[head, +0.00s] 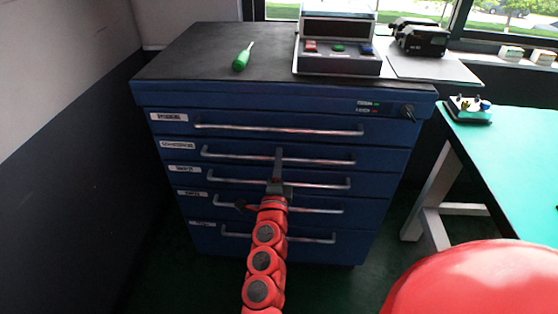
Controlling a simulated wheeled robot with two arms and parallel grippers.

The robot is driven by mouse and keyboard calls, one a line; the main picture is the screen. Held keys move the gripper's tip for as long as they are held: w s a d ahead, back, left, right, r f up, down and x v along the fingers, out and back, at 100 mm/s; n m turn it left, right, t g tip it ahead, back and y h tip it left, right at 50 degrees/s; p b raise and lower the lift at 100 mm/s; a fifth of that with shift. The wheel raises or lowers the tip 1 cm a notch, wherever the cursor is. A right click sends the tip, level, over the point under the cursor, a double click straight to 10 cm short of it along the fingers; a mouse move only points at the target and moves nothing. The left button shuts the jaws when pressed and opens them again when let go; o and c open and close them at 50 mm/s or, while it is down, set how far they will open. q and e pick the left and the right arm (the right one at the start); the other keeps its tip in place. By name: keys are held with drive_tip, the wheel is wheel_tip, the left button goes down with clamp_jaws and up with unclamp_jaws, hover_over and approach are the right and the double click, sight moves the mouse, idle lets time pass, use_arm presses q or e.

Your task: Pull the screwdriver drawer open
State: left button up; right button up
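A blue drawer cabinet (262,100) stands ahead with several drawers stacked, each with a long metal bar handle. The label on the second drawer (178,144) from the top is the longest and seems to read "screwdrivers", though it is blurred. That drawer looks shut, flush with its neighbours. My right gripper (279,157) reaches up from the bottom, its fingers overlapping the second drawer's handle (320,161) near its middle. The fingers are seen edge-on, so I cannot tell their opening or whether they touch the bar. My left gripper is out of view.
On the cabinet's black top lie a green screwdriver (242,59) and a grey device with buttons (338,62). A key lock (407,112) sits at the upper right front. A teal-topped table (510,165) stands to the right, a wall to the left.

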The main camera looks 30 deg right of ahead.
drive_tip(key=shift+w+d+r, duration=0.1)
drive_tip(key=shift+w+d, duration=0.15)
drive_tip(key=shift+w, duration=0.05)
clamp_jaws()
drive_tip(key=shift+a, duration=0.1)
idle(1.2)
